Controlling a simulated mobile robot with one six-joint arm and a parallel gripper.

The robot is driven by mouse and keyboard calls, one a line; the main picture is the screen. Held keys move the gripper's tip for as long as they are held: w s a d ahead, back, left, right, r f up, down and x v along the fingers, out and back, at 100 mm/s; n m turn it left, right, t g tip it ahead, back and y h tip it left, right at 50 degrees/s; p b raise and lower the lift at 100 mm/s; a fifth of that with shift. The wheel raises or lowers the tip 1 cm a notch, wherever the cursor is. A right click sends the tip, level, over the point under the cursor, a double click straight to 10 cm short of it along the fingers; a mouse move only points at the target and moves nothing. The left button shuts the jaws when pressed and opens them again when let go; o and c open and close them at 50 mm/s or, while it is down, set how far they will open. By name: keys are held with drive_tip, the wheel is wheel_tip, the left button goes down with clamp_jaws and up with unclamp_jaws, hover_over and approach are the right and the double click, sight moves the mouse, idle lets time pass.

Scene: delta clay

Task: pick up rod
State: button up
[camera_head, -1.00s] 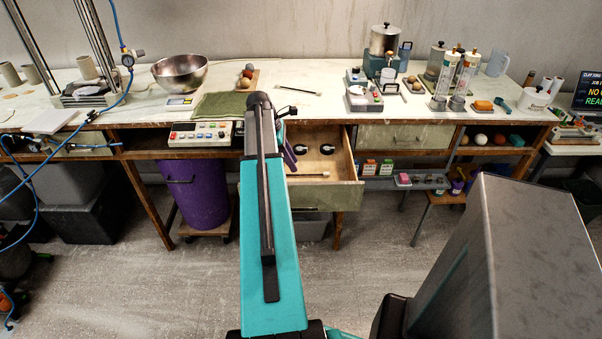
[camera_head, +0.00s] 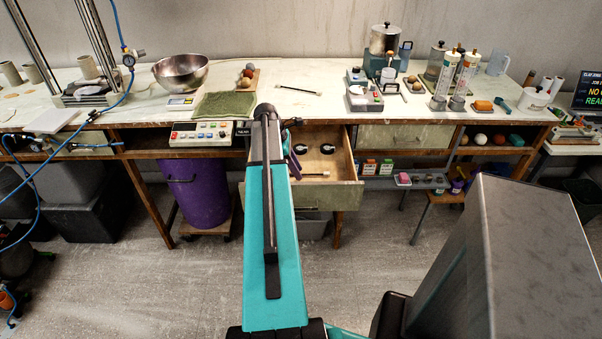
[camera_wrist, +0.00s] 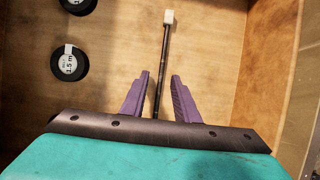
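A thin dark rod with a white end block (camera_wrist: 164,45) lies in the open wooden drawer. In the head view this rod (camera_head: 315,175) shows only in part, its left end hidden by my gripper and arm. My gripper (camera_wrist: 160,75) is open, with two purple fingers reaching down into the drawer. The rod runs between the fingers in the wrist view, with a gap on each side. Its near end is hidden behind the gripper body. In the head view my gripper (camera_head: 295,166) is partly hidden by my arm. A similar rod (camera_head: 299,89) lies on the bench top.
Two black round tape-like items (camera_wrist: 68,64) lie left of the rod in the drawer. The drawer's side wall (camera_wrist: 267,60) is close on the right in the wrist view. A button panel (camera_head: 201,134) and a purple bin (camera_head: 196,190) are left of the drawer.

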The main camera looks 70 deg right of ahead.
clamp_jaws()
drive_tip(key=shift+r, duration=0.1)
wheel_tip(320, 180, up, 10)
drive_tip(key=b, duration=0.1)
idle(0.8)
idle(0.4)
